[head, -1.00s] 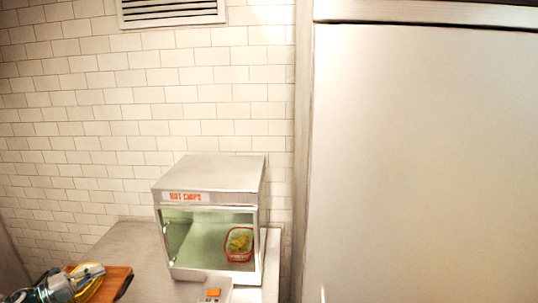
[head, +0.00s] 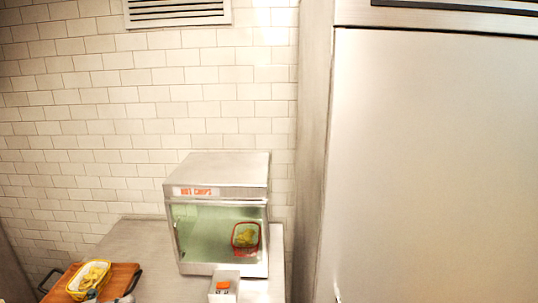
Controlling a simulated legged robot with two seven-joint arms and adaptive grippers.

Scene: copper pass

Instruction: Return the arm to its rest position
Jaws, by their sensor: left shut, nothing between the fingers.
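Only a small grey piece of my left gripper (head: 126,299) shows in the head view, at the bottom edge by the front of the wooden board (head: 122,278). It is shut and empty. Most of it and its arm are out of the frame. My right gripper is not in view. A basket of yellow chips (head: 90,277) sits on the board, left of the gripper.
A steel "HOT CHIPS" warmer (head: 218,172) stands on the counter (head: 140,243), with a red basket (head: 246,238) inside. A small box with an orange button (head: 223,287) is before it. A tall steel cabinet (head: 430,160) fills the right.

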